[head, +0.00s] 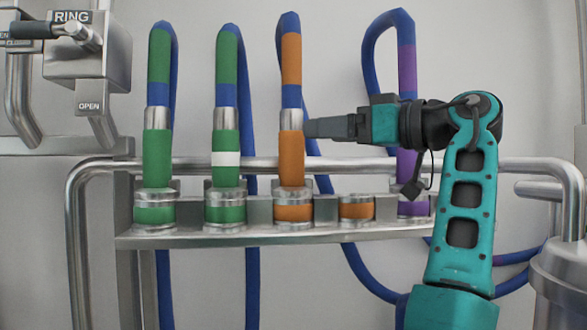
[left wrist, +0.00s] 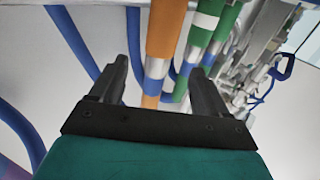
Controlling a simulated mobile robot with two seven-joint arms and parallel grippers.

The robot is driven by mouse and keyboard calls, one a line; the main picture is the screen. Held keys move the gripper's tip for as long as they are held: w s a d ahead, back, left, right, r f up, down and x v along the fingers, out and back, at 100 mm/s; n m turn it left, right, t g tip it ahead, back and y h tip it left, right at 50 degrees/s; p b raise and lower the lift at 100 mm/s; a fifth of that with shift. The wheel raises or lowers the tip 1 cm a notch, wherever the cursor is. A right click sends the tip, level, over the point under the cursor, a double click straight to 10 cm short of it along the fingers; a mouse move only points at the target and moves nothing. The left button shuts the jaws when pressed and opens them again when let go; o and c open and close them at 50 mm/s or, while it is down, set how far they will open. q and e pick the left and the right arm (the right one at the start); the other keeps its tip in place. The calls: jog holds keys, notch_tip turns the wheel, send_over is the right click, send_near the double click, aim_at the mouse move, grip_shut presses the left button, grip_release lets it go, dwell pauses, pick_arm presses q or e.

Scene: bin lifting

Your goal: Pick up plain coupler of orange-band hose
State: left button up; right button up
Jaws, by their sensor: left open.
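The orange-band hose (head: 291,60) is blue with orange bands and rises in a loop from the rack. Its plain orange coupler (head: 291,158), with a steel collar (head: 291,122) and no white stripe, stands upright in an orange-ringed socket (head: 294,211). My left gripper (head: 309,128) is level with the collar, at its right side. In the left wrist view, the open jaws (left wrist: 160,70) have the orange hose and its steel collar (left wrist: 157,68) in the gap between them. I cannot tell whether the fingertips reach past it. My right gripper is not in view.
A plain green coupler (head: 157,158) and a white-striped green one (head: 226,145) stand to the left. An orange-ringed socket (head: 357,208) to the right has no hose. A purple-band hose (head: 407,70) is partly behind my arm. A steel rail (head: 400,165) runs behind.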

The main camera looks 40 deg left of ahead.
aim_at(283, 137)
pick_arm(q)
jog(key=a, duration=0.4)
jog(key=shift+s+a, duration=0.25)
jog(key=shift+a, duration=0.15)
jog(key=a, duration=0.5)
jog(key=shift+s+a+f+p, duration=0.15)
jog(key=shift+s+f+p, duration=0.15)
jog(key=shift+p, duration=0.1)
jog(key=c, duration=1.3)
jog(key=shift+o, duration=0.2)
jog(key=shift+r, duration=0.1)
notch_tip(283, 137, up, 18)
